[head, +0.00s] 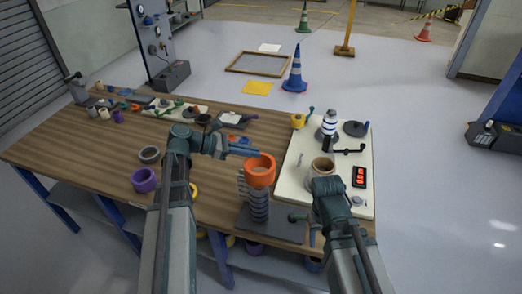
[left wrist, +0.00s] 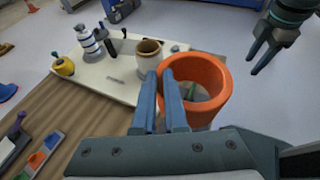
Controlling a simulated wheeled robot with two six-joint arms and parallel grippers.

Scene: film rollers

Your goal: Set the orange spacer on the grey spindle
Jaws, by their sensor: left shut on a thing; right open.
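The orange spacer (head: 260,172) is a thick open ring. My left gripper (head: 256,153) is shut on its rim; in the left wrist view the spacer (left wrist: 222,85) shows beside the blue fingers (left wrist: 160,80). In the head view the spacer appears directly above the grey ribbed spindle (head: 258,208), which stands on a dark base plate. I cannot tell whether they touch. Through the ring, the wrist view shows a green handle, not a clear spindle top. My right gripper (left wrist: 258,55) is open and empty, to the right of the spacer in the wrist view.
A cream board (head: 298,157) with a tan ring (head: 321,170), a blue-white striped post (head: 329,124) and a black handle lies to the right. A green-handled lever (head: 298,217) sits beside the spindle. A purple ring (head: 144,180) lies left. The wooden table's (head: 75,150) left front is mostly clear.

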